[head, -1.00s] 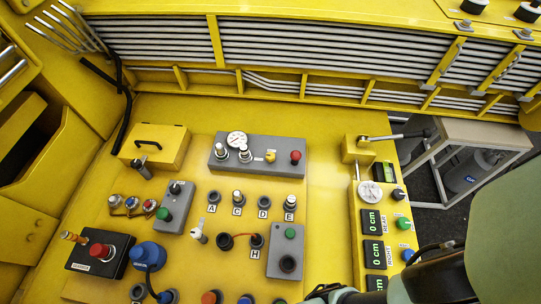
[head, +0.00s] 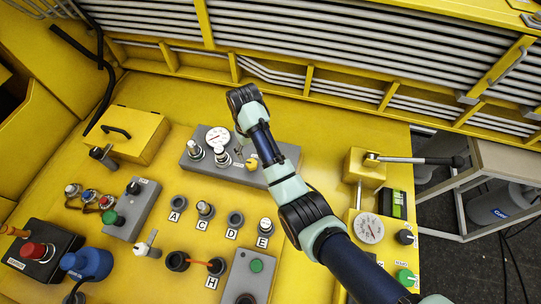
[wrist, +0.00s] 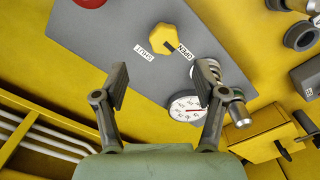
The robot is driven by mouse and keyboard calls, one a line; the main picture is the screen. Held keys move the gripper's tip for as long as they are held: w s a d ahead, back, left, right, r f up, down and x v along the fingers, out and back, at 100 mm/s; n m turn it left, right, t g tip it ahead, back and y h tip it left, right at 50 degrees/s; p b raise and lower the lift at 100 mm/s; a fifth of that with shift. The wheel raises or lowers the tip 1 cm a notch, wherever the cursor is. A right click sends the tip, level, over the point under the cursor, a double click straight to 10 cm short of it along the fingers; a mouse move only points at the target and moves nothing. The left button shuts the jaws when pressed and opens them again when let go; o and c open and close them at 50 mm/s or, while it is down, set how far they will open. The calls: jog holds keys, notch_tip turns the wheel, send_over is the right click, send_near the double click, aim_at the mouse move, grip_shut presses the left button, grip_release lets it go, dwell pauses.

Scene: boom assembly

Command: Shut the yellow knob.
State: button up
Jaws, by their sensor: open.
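The yellow knob (wrist: 174,39) sits on the grey panel (wrist: 105,28), above the space between my fingers in the wrist view. Labels SHUT (wrist: 145,51) and OPEN (wrist: 184,51) lie beside its lower end. I cannot tell for sure which one it points to. In the head view the knob (head: 252,165) shows just left of my arm, on the long grey panel (head: 196,164). My gripper (wrist: 165,84) is open and empty, its two fingers spread wide. It appears apart from the knob. In the head view my gripper is mostly hidden behind the wrist.
A white gauge (wrist: 187,107) and a silver-capped control (wrist: 207,72) lie close to my right finger in the wrist view. A red button (wrist: 90,2) is at the top edge. A yellow box (head: 124,134) stands left of the panel in the head view.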

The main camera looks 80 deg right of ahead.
aim_at(252, 163)
jog(key=shift+w+a+f, duration=0.2)
jog(key=shift+f, duration=0.05)
notch_tip(252, 163, down, 7)
jog(key=shift+f, duration=0.15)
jog(key=shift+c, duration=0.2)
jog(key=c, duration=1.1)
